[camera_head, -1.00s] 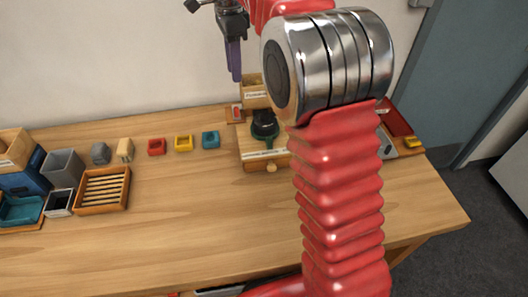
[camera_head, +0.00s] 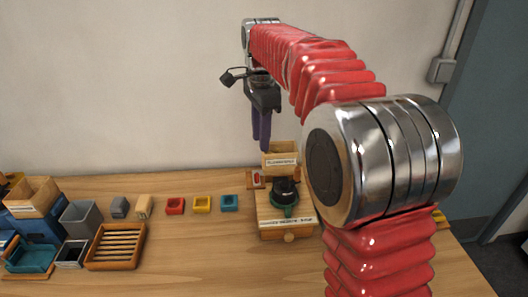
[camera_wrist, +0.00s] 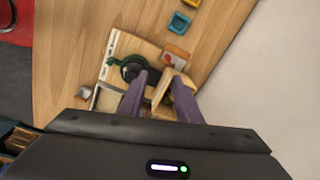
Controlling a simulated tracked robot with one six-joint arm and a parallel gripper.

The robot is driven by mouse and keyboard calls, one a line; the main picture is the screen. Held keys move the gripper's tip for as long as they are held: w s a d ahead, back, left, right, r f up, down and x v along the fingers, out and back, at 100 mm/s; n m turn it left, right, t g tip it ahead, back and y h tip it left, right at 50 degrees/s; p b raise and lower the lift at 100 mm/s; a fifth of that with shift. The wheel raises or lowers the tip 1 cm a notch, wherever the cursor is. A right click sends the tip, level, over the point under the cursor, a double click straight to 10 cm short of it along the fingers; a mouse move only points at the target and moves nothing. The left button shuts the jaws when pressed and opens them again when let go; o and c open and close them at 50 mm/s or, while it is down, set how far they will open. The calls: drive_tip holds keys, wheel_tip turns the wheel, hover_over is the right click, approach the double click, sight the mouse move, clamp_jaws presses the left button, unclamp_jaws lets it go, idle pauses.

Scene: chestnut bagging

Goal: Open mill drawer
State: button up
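The mill (camera_head: 285,192) has a black and green top on a wooden box body and stands toward the back of the table. Its drawer (camera_head: 272,235) is at the front of the body, with a round wooden knob (camera_head: 289,238), and looks closed. My gripper (camera_head: 260,145) hangs fingers-down above and behind the mill, apart from it. In the wrist view its two purple fingers (camera_wrist: 160,80) are spread with nothing gripped. The mill's dark top (camera_wrist: 133,68) shows just beyond the fingertips there. The drawer knob is not clear in that view.
A labelled wooden box (camera_head: 281,160) stands behind the mill. Red (camera_head: 175,205), yellow (camera_head: 202,204) and teal (camera_head: 229,203) small trays line the table to the left. A slatted wooden tray (camera_head: 116,246) lies farther left. The table in front of the drawer is clear.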

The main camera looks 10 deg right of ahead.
drive_tip(key=s+d+r+n+t, duration=0.1)
drive_tip(key=s+n, duration=0.3)
drive_tip(key=s, duration=0.4)
drive_tip(key=s+d+r+n+t, duration=0.15)
drive_tip(key=s+n, duration=0.25)
drive_tip(key=s, duration=0.4)
drive_tip(key=s+f+n+t, duration=0.2)
drive_tip(key=s+f+n, duration=0.5)
drive_tip(key=s, duration=0.7)
wheel_tip(320, 180, down, 3)
drive_tip(key=shift+r+n, duration=0.2)
drive_tip(key=shift+n, duration=0.2)
drive_tip(key=shift+t, duration=0.25)
